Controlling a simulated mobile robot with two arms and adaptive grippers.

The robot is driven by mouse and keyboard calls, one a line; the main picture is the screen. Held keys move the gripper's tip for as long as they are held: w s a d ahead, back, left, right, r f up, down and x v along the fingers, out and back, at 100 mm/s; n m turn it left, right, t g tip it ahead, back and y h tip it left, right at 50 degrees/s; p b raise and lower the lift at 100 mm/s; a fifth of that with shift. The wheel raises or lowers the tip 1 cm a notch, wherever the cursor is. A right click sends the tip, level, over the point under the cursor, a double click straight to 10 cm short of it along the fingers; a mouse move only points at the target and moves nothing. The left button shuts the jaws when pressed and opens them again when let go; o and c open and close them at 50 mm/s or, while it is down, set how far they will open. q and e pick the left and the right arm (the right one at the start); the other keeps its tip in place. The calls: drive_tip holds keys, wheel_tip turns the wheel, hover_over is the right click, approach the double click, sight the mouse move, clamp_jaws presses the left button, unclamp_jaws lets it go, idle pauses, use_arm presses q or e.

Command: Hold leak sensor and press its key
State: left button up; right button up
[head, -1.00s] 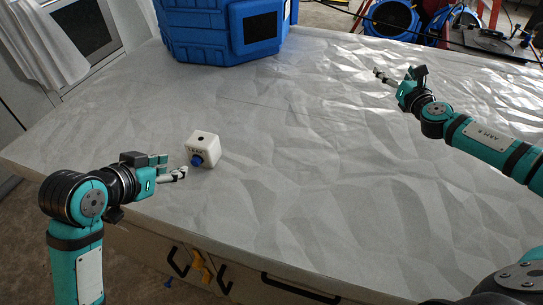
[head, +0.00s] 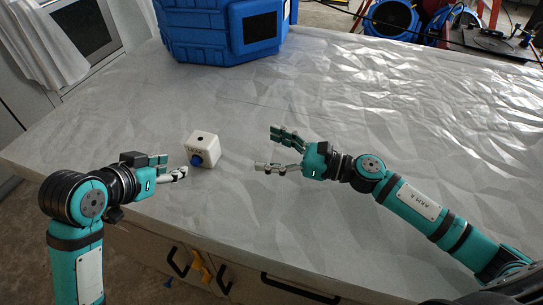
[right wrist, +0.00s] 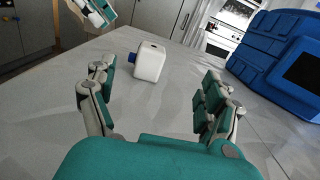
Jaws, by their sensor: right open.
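The leak sensor (head: 203,146) is a small white cube with a dark spot on top and a blue round key (head: 196,160) on its front. It sits on the table, and shows in the right wrist view (right wrist: 150,62) ahead of the fingers. My left gripper (head: 173,168) is just left of and in front of the sensor, apart from it; its finger opening is hard to make out. My right gripper (head: 275,150) is open and empty, to the right of the sensor with its fingers pointing left toward it. It also shows in the right wrist view (right wrist: 158,95).
A large blue case (head: 225,30) stands at the back of the pale, faceted table (head: 400,110). Drawers with dark handles (head: 300,289) lie below the front edge.

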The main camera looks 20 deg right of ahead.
sight(214, 144)
drive_tip(key=shift+s+a+f, duration=0.2)
drive_tip(key=shift+s+f, duration=0.1)
drive_tip(key=shift+f, duration=0.3)
drive_tip(key=shift+a+f, duration=0.15)
drive_tip(key=shift+a, duration=0.05)
drive_tip(key=x, duration=1.7)
drive_tip(key=shift+w+f, duration=0.1)
drive_tip(key=shift+f, duration=0.1)
drive_tip(key=shift+c, duration=0.4)
use_arm(q)
drive_tip(key=shift+c, duration=0.2)
use_arm(e)
drive_tip(key=c, duration=1.2)
use_arm(q)
clamp_jaws()
use_arm(e)
drive_tip(key=shift+c, duration=0.2)
use_arm(q)
drive_tip(key=shift+f, duration=0.1)
